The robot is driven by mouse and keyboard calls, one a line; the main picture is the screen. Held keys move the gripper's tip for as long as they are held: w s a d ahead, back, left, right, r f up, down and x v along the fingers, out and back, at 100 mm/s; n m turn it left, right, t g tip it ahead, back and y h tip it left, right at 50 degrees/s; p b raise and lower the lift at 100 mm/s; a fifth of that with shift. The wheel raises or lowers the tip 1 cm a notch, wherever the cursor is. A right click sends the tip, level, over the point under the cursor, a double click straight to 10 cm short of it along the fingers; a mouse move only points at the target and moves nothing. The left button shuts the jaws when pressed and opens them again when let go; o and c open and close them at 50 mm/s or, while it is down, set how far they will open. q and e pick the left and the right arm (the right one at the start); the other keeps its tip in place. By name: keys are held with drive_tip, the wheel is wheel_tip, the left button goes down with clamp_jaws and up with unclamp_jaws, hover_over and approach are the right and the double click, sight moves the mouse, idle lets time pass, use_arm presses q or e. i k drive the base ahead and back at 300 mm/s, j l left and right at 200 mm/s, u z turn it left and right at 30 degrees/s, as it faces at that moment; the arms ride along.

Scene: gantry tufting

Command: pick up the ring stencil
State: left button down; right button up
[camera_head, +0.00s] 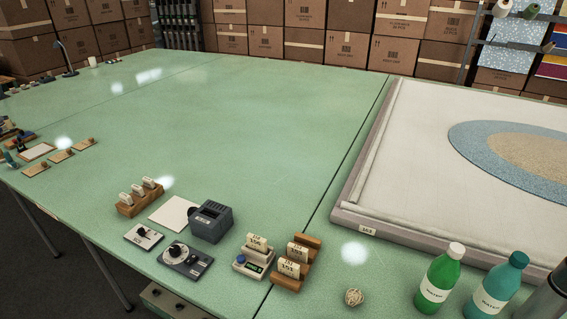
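I cannot pick out a ring stencil for certain. A wooden rack (287,281) near the front edge of the green table holds two cream labelled pieces. A similar labelled piece (257,244) sits in a small white device (250,268) with a green display, just left of it. Another wooden rack (128,211) further left holds three small cream pieces. The labels are too small to read surely, and no ring shape shows on them. Neither of my grippers is in view.
A dark grey box device (211,222), a white sheet (174,214) and two dial units (184,261) stand near the front. Two water bottles (438,277) (497,286) and a yarn ball (354,297) are at right. A framed cloth (405,160) bears an oval pattern. The table's middle is clear.

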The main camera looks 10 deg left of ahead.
sight(33, 171)
drive_tip(key=i+j, duration=0.15)
drive_tip(key=j, duration=0.45)
drive_tip(key=i+j+u, duration=0.1)
drive_tip(key=j, duration=0.55)
drive_tip(key=i+j, duration=0.15)
drive_tip(key=j, duration=0.45)
drive_tip(key=i+j, duration=0.2)
drive_tip(key=j, duration=0.45)
drive_tip(key=i+j+u, duration=0.1)
drive_tip(key=j, duration=0.5)
drive_tip(key=i+j, duration=0.2)
drive_tip(key=j, duration=0.4)
drive_tip(key=i+j+u, duration=0.1)
drive_tip(key=j, duration=0.5)
drive_tip(key=i+j, duration=0.25)
drive_tip(key=j, duration=0.35)
